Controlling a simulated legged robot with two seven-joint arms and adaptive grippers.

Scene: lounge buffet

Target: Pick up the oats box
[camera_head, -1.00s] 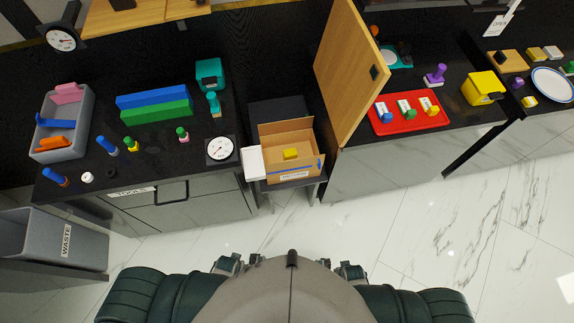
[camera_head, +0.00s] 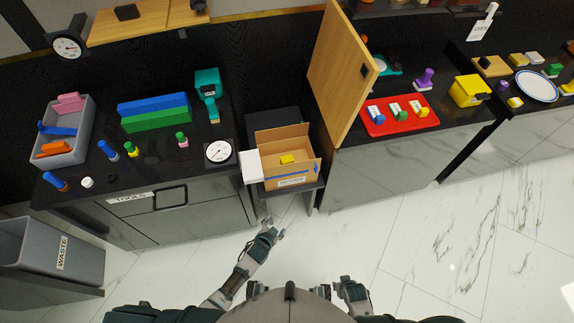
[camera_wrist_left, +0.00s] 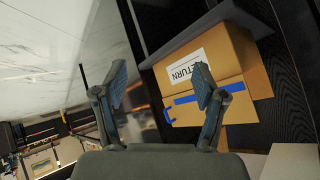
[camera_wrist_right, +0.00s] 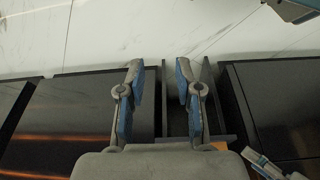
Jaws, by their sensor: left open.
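I cannot make out any box marked as oats. An open cardboard box (camera_head: 290,171) with a white label stands on the low stand between the counters. In the left wrist view its label (camera_wrist_left: 188,66) appears to read RETURN. A yellow block (camera_head: 287,159) lies inside it. A plain white box or flap (camera_head: 251,165) is at its left side. My left gripper (camera_head: 273,231) is open and empty, in front of and below the cardboard box; its spread fingers show in the left wrist view (camera_wrist_left: 160,72). My right gripper (camera_wrist_right: 160,70) is open and empty, near my body.
The left counter holds a grey bin (camera_head: 66,135), blue and green blocks (camera_head: 155,110) and a dial (camera_head: 218,152). An open wooden door (camera_head: 340,75) stands right of the cardboard box. A red tray (camera_head: 400,116) lies beyond it. The floor in front is clear.

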